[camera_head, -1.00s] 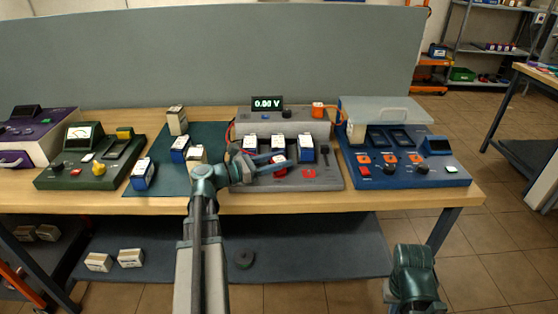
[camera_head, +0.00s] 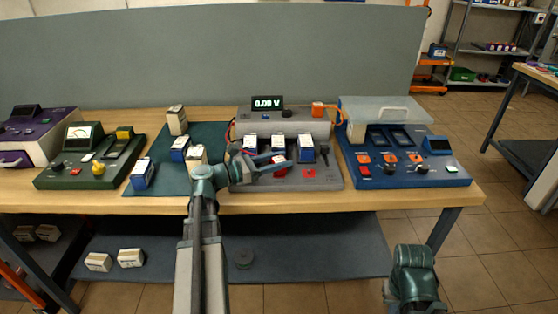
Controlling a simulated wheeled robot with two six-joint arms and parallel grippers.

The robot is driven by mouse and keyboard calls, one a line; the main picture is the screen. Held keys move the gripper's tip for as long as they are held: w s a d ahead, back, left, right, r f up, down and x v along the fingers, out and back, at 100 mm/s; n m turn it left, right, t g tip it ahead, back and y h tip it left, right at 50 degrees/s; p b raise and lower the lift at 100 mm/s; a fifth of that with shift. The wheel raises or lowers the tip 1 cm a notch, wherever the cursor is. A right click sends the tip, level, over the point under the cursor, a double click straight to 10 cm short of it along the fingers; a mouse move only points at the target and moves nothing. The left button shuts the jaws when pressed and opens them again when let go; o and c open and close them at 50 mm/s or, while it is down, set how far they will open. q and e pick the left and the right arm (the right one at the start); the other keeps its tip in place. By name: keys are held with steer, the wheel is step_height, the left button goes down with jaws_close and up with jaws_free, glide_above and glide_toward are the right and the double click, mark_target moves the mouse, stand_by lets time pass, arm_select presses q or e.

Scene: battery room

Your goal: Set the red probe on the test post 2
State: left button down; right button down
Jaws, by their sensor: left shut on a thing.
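The grey tester (camera_head: 240,181) stands mid-bench with a lit display (camera_head: 267,103) and several white-topped blue cells in a row. My left gripper (camera_head: 280,161) reaches over its front half from the left, shut, just in front of the cells. A red piece, apparently the red probe (camera_head: 280,173), shows at and below its fingertips; the fingers and their shadow hide part of it. A black probe (camera_head: 324,152) stands upright at the tester's right side. A red pad (camera_head: 309,174) lies to the right of the gripper. I cannot make out test post 2 or its number.
A blue device (camera_head: 440,180) with a clear lid stands close on the right. A dark green mat (camera_head: 208,135) with several cells lies left of the tester, beside a green meter (camera_head: 60,172). Part of my right arm shows low right. The bench's front edge runs below the tester.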

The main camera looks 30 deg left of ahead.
arm_select(q)
steer(key=shift+f+b, duration=0.55)
steer(key=shift+f, duration=0.05)
steer(key=c, duration=0.6)
jaws_free()
steer(key=shift+s, duration=0.1)
steer(key=shift+v, duration=5.45)
